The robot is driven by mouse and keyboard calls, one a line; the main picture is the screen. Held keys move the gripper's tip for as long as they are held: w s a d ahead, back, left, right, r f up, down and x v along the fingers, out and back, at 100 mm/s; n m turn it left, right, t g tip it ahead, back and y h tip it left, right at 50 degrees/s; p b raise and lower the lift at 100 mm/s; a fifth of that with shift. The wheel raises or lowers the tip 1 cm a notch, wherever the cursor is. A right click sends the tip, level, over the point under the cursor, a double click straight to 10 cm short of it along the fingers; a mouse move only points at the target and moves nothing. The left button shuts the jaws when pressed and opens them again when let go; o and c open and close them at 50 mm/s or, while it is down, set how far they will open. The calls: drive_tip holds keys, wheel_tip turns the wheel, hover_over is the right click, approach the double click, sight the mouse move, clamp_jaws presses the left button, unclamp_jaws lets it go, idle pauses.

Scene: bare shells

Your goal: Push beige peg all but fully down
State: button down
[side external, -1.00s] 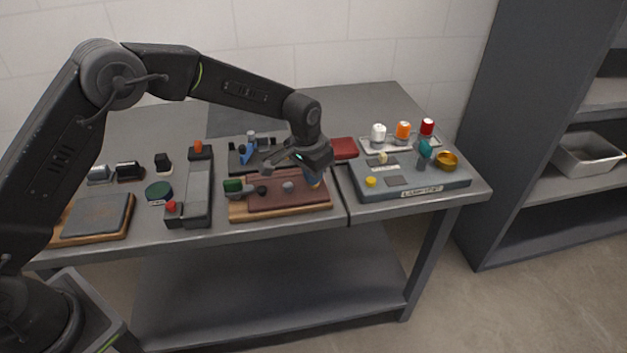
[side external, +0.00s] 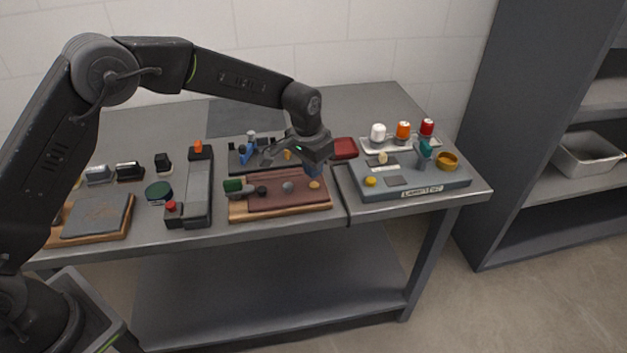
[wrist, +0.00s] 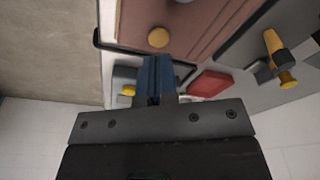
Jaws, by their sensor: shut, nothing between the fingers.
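The beige peg (side external: 314,184) shows as a round, yellowish-tan head low on the maroon board near its right end. In the wrist view its head (wrist: 158,37) lies just past my fingertips. How far it stands above the board is hard to tell. My gripper (side external: 314,173) is above the board, its dark blue fingers pointing down close over the peg. In the wrist view the fingers (wrist: 157,62) are together, with nothing between them. They look apart from the peg head.
The maroon board (side external: 262,203) also holds a grey knob (side external: 288,186) and a black-and-green piece (side external: 233,185). A red box (side external: 344,148) lies behind.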

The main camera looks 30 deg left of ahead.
sight(312, 185)
drive_tip(key=shift+r, duration=2.05)
drive_tip(key=s+a+r+n+t, duration=0.1)
drive_tip(key=s+a+r, duration=0.2)
drive_tip(key=s+r, duration=0.4)
drive_tip(key=s+a+r+t, duration=0.1)
drive_tip(key=s+a+r, duration=0.2)
drive_tip(key=s+r, duration=0.45)
drive_tip(key=s+a+n+t, duration=0.1)
drive_tip(key=s+a, duration=0.1)
drive_tip(key=s, duration=0.7)
drive_tip(key=s+a+n, duration=0.1)
drive_tip(key=s+a, duration=0.1)
drive_tip(key=s, duration=0.8)
drive_tip(key=shift+s+a+f+t, duration=0.25)
drive_tip(key=shift+a+f+t, duration=0.1)
drive_tip(key=shift+t, duration=0.05)
